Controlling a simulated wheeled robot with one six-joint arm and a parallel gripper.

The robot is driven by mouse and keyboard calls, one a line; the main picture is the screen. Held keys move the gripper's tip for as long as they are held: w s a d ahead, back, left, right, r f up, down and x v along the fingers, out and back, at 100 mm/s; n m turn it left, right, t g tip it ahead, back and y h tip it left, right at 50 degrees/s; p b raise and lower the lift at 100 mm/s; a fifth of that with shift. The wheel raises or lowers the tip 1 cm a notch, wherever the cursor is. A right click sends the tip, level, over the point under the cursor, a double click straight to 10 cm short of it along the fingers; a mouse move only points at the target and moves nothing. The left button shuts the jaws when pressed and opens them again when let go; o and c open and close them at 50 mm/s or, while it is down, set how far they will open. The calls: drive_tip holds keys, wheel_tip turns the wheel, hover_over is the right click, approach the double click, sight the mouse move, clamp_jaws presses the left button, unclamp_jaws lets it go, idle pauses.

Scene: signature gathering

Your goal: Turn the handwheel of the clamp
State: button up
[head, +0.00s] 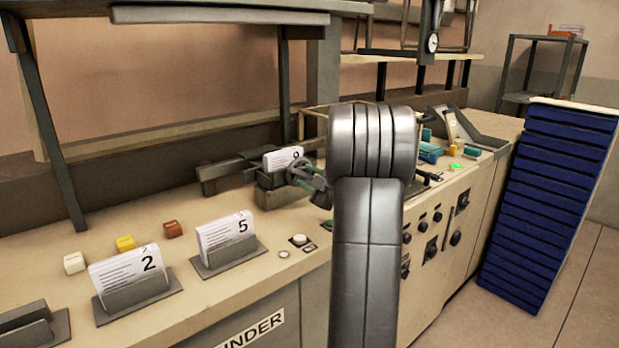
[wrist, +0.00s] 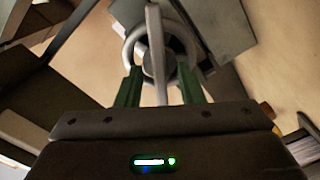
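The clamp (head: 270,194) is a dark grey block on the bench, with a numbered white card (head: 283,157) standing in it. In the wrist view, the handwheel (wrist: 130,47) is a pale grey ring with a light bar across its middle, straight ahead of my gripper (wrist: 160,76). Its two green fingers are apart, one on each side of the bar, near the lower part of the ring. I cannot tell whether they touch it. In the head view, my gripper (head: 312,180) is beside the clamp, partly hidden by my arm. The handwheel is hard to make out there.
Card holders with cards 2 (head: 140,292) and 5 (head: 229,258) stand on the bench front left. Small white, yellow and brown blocks (head: 125,243) lie behind them. Shelf posts (head: 45,130) rise at the left. A blue stack (head: 552,200) stands at the right.

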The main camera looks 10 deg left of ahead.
drive_tip(key=shift+c, duration=0.4)
clamp_jaws()
drive_tip(key=shift+m, duration=1)
drive_tip(key=shift+o, duration=0.4)
unclamp_jaws()
drive_tip(key=shift+d, duration=0.2)
drive_tip(key=b+v, duration=0.2)
drive_tip(key=v, duration=1.1)
drive_tip(key=shift+s+d, duration=0.15)
drive_tip(key=shift+s, duration=0.1)
